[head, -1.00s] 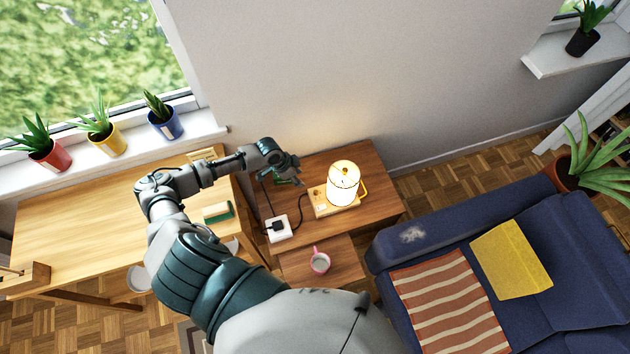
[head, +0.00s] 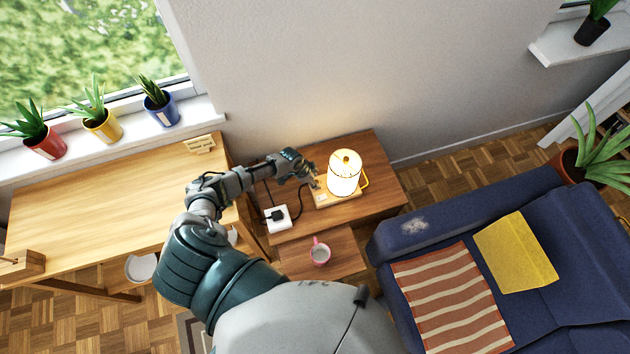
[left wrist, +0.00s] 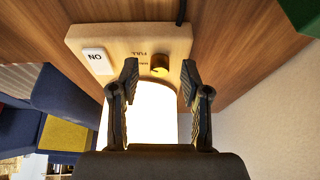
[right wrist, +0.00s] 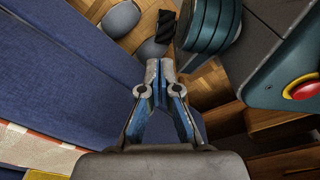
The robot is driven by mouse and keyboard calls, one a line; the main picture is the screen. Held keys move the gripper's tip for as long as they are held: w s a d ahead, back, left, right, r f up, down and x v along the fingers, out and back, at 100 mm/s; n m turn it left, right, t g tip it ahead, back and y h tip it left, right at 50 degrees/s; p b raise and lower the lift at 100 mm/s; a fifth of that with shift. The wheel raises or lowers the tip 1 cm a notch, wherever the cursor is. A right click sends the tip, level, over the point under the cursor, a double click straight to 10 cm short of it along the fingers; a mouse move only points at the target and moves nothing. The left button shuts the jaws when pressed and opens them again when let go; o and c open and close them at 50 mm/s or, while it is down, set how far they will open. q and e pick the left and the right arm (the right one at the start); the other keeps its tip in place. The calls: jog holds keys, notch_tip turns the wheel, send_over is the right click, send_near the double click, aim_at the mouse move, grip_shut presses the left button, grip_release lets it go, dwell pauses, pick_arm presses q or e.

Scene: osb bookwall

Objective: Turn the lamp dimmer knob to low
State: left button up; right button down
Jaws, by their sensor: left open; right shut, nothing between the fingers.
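The lit lamp (head: 344,173) stands on a light wooden base (head: 343,200) on the brown side table. In the left wrist view the base (left wrist: 205,45) carries a round brass-coloured dimmer knob (left wrist: 160,65) and a white switch (left wrist: 97,61) marked ON. An upside-down FULL label is by the knob; another small label is too blurred to read. My left gripper (head: 314,182) is at the base's left end. In its wrist view, the open fingers (left wrist: 160,72) frame the knob from either side, apparently not touching it. My right gripper (right wrist: 161,70) is shut and empty, away from the lamp.
A white socket block (head: 278,218) with a black plug and cable sits left of the lamp. A pink mug (head: 320,254) stands on the lower shelf. The blue sofa (head: 545,200) is right of the side table (head: 376,150); the desk (head: 100,205) is left.

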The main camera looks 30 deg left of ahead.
pick_arm(q)
jog(key=shift+w+d+f, duration=0.1)
jog(key=shift+f, duration=0.15)
grip_shut()
